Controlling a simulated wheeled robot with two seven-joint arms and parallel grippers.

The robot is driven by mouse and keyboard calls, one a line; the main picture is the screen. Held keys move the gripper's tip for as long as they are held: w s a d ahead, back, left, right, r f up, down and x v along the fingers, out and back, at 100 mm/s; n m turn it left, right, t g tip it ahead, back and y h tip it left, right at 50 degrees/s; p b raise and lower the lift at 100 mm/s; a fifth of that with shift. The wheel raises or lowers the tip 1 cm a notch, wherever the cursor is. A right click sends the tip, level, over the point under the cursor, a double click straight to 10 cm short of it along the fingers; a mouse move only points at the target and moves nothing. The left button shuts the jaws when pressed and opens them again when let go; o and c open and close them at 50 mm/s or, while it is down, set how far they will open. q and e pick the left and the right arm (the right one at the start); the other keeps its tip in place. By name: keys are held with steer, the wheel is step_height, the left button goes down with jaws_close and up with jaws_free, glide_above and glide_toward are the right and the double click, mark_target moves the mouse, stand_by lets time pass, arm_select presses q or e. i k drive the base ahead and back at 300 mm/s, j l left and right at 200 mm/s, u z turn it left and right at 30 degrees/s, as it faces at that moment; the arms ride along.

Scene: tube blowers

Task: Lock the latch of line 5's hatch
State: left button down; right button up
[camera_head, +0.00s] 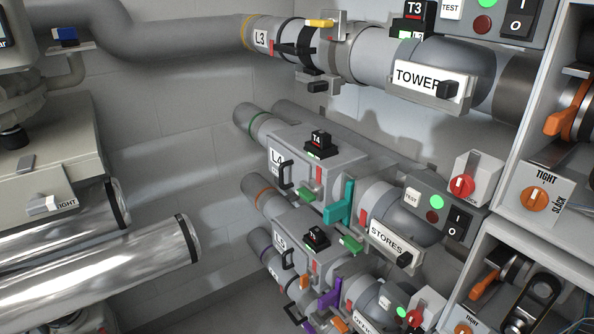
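Line 5's pipe, labelled L5 (281,243), is at the lower middle, below line 4. Its grey housing has a black handle (288,259) on the near face and a small black T5 unit (316,238) on top. A small orange latch-like piece (303,282) shows beside the housing's lower edge. It is too small to tell whether it is locked or how the hatch sits. An orange ring (262,194) marks the pipe farther back. Neither of my grippers is in view.
Line 4's housing (333,165) and its teal lever (338,203) stand above line 5; a purple lever (328,292) is below. The STORES pipe (392,215) and control box (435,205) are to the right. Shiny pipes (150,250) fill the lower left.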

mark_target(306, 280)
steer(key=j+u, duration=0.2)
steer(key=j, duration=0.85)
steer(key=i+j+u, duration=0.15)
steer(key=j, duration=0.85)
